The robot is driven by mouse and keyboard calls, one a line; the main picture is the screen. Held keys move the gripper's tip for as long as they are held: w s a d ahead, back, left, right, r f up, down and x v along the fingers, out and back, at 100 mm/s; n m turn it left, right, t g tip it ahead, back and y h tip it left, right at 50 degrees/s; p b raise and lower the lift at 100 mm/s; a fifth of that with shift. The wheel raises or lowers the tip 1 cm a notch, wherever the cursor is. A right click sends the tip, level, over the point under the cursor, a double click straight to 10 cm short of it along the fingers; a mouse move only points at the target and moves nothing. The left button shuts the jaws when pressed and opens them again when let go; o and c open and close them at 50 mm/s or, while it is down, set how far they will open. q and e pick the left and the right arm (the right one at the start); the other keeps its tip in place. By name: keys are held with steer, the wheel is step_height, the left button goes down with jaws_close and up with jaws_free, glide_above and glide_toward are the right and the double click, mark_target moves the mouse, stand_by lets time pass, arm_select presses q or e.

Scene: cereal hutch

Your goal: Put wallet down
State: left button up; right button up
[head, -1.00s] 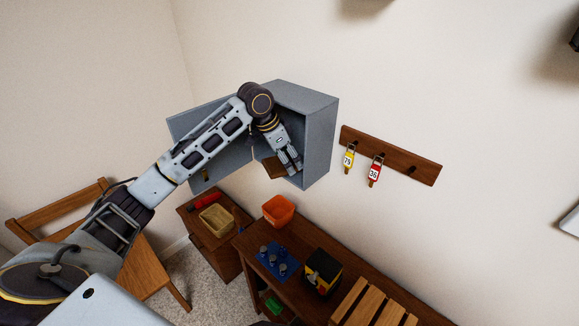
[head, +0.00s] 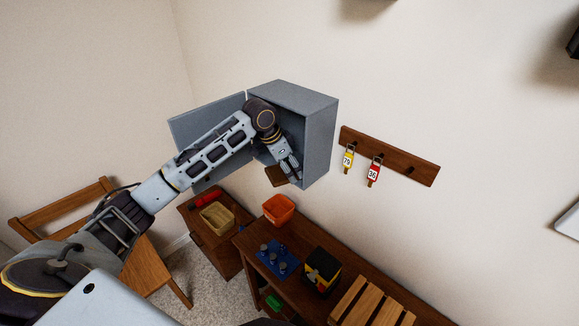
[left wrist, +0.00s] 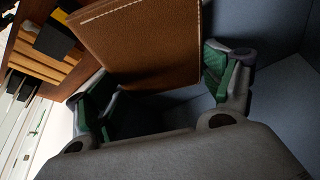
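The brown leather wallet (head: 276,176) is at the lower front of the open grey wall cabinet (head: 320,130). In the left wrist view the wallet (left wrist: 150,45), with pale stitching, fills the space between the fingers. My left gripper (head: 292,175) reaches into the cabinet, pointing down. Whether the wallet touches the cabinet floor is hidden. My right gripper is not in view.
The cabinet door (head: 200,125) stands open to the left. A wooden rack (head: 400,160) with yellow and red tags hangs to the right. Below are a bench (head: 250,240) with an orange bin (head: 279,209), and a small table with a tan basket (head: 217,218).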

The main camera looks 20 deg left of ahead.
mark_target(277, 173)
arm_select(q)
steer(key=o, duration=0.4)
steer(key=shift+c, duration=0.2)
steer(key=shift+r, duration=0.1)
steer(key=b+v, duration=0.2)
steer(key=v, duration=1)
stand_by(0.3)
